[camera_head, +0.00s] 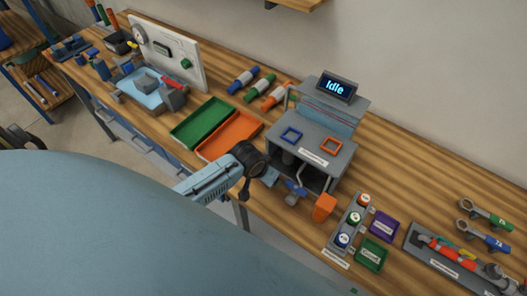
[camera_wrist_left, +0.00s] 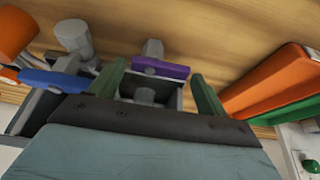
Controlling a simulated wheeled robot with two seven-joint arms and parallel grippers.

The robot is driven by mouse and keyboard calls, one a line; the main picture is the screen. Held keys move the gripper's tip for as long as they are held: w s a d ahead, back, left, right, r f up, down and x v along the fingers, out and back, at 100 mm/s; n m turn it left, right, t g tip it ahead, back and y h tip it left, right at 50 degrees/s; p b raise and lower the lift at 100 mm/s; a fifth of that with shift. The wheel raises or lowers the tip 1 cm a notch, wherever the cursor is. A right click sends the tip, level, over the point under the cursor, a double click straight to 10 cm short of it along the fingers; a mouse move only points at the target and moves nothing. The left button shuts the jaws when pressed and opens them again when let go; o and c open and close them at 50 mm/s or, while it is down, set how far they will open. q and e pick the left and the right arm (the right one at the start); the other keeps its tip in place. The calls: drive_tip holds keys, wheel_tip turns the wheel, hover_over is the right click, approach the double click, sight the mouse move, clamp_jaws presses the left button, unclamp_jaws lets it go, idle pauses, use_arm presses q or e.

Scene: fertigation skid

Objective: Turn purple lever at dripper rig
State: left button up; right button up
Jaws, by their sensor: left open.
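The dripper rig (camera_head: 322,145) is a grey box on the bench with a display reading "Idle". In the left wrist view, a purple lever (camera_wrist_left: 160,68) lies crosswise on a grey valve, just beyond and between the green fingertips of my left gripper (camera_wrist_left: 157,76). The fingers are apart with nothing held; I cannot tell whether either touches the lever. In the head view my left gripper (camera_head: 257,181) is at the rig's front left, and I cannot make out the purple lever there. A blue lever (camera_wrist_left: 52,80) sits beside the purple one. My right gripper is not in view.
An orange part (camera_head: 324,206) juts at the rig's front right. Green (camera_head: 203,122) and orange (camera_head: 229,136) trays lie left of the rig.

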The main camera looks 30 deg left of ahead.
use_arm(q)
drive_tip(key=v, duration=1.3)
drive_tip(key=shift+r, duration=0.15)
drive_tip(key=shift+s, duration=0.1)
drive_tip(key=s+d+r+m+g, duration=0.1)
drive_tip(key=s+d+r, duration=0.1)
drive_tip(key=s, duration=1.3)
wheel_tip(320, 180, down, 31)
drive_tip(key=g+b, duration=0.1)
drive_tip(key=b, duration=0.8)
drive_tip(key=s+a+f+b, duration=0.1)
drive_tip(key=s+f+b, duration=0.3)
drive_tip(key=s+f, duration=0.5)
drive_tip(key=s+a+f+g+b, duration=0.1)
drive_tip(key=s+f+b, duration=0.4)
drive_tip(key=f, duration=1.2)
drive_tip(key=s, duration=0.4)
drive_tip(key=shift+a+f+g, duration=0.25)
drive_tip(key=shift+a+g, duration=0.05)
drive_tip(key=shift+a, duration=0.1)
